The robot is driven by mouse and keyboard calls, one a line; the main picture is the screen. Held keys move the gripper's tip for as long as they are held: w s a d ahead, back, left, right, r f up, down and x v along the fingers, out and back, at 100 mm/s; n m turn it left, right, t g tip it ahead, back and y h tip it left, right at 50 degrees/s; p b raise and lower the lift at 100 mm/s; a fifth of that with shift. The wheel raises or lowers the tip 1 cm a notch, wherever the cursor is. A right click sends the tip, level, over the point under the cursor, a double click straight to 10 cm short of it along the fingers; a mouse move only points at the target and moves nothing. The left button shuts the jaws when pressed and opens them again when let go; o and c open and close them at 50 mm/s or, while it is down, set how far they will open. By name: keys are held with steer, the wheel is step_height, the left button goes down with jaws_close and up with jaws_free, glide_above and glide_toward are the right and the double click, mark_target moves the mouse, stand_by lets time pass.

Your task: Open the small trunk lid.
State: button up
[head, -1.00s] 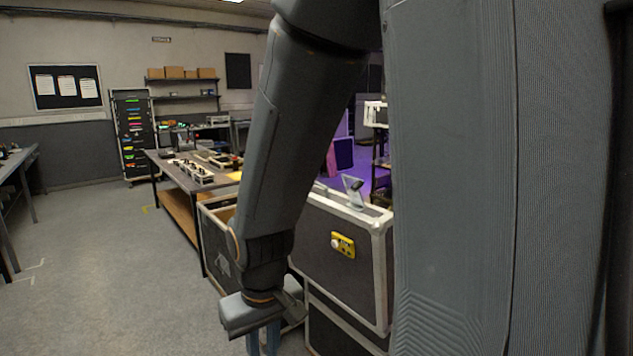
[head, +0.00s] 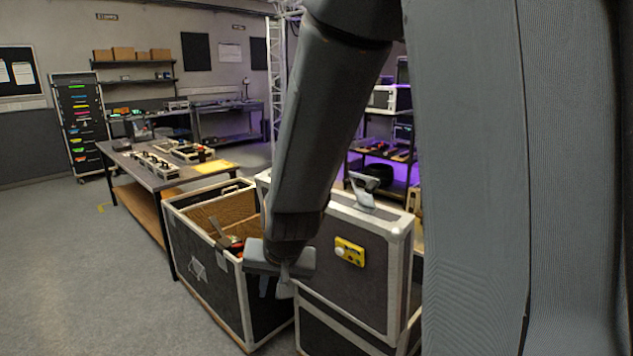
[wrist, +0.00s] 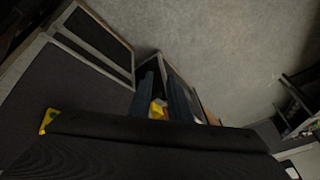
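Two dark trunks with pale metal edges stand close together in the head view; I cannot tell which one the task calls small. The left trunk (head: 206,290) is open at the top, with a brown inside and some tools in it. The right trunk (head: 335,285) has a closed upper part, with a yellow device on its front face. My gripper (head: 275,285) hangs pointing down in front of the trunks, near the left trunk's right end. In the wrist view my gripper (wrist: 159,85) has its fingers apart. A yellow thing (wrist: 157,110) shows between them, apparently beyond.
A grey stand-like object (head: 362,190) sits on top of the right trunk. A workbench (head: 150,175) with several small items stands behind the left trunk. Shelves (head: 385,150) stand behind the right trunk. The floor (head: 90,270) at the left is clear.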

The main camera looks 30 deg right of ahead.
steer(key=w+d+r+m+t+h, duration=0.2)
steer(key=w+d+r+m+t, duration=0.1)
steer(key=w+m, duration=0.4)
steer(key=w+d+r+m+t+h, duration=0.3)
steer(key=w+r+m, duration=0.15)
steer(key=w, duration=0.35)
steer(key=d+r+m+h, duration=0.6)
steer(key=d+m+h, duration=0.25)
steer(key=m, duration=0.25)
steer(key=shift+t, duration=0.4)
steer(key=p+x, duration=0.3)
steer(key=x, duration=0.5)
steer(key=shift+w+d+r+p, duration=0.1)
steer(key=shift+r+p, duration=0.05)
steer(key=shift+p, duration=0.2)
jaws_close()
